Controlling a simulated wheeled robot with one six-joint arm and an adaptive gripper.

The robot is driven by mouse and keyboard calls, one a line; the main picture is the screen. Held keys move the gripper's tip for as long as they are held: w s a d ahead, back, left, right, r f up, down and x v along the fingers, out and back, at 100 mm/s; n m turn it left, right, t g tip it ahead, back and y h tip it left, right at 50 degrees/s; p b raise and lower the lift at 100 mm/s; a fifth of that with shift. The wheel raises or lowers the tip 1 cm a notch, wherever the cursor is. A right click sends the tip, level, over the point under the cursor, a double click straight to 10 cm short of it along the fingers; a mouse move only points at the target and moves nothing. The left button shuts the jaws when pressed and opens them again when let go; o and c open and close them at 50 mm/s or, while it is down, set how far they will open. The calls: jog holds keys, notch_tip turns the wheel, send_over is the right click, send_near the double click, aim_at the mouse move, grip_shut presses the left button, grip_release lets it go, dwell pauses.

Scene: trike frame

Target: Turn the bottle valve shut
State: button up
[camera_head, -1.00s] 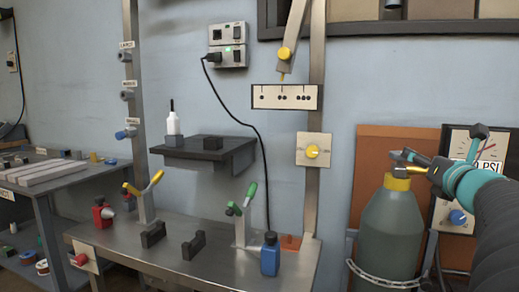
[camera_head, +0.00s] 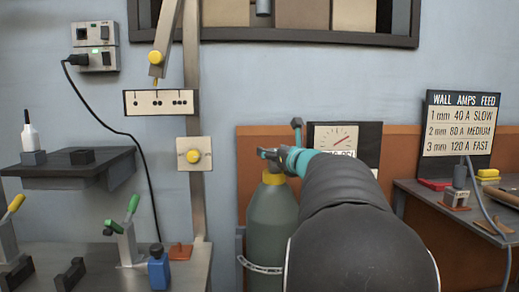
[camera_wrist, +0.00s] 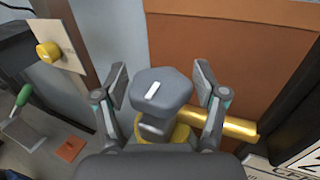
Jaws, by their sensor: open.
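The grey-green gas bottle (camera_head: 271,222) stands upright in the head view, with a yellow collar (camera_head: 273,177) at its neck. In the wrist view the valve knob (camera_wrist: 172,82) is grey and faceted, with a white mark (camera_wrist: 153,91) on top that runs at a slant. My gripper (camera_wrist: 160,84) is open, with one finger on each side of the knob and small gaps showing. In the head view my gripper (camera_head: 271,155) is at the bottle's top and hides most of the valve. A brass outlet (camera_wrist: 228,124) points right below the knob.
A gauge panel (camera_head: 360,133) is behind my arm, partly hidden. A metal post with a yellow knob (camera_head: 194,156) stands left of the bottle. A bench with a blue bottle (camera_head: 158,268) is at lower left. A side table (camera_head: 420,188) is at right.

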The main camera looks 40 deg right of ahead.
jog(key=shift+w+d, duration=0.15)
jog(key=shift+w, duration=0.95)
jog(key=c, duration=1)
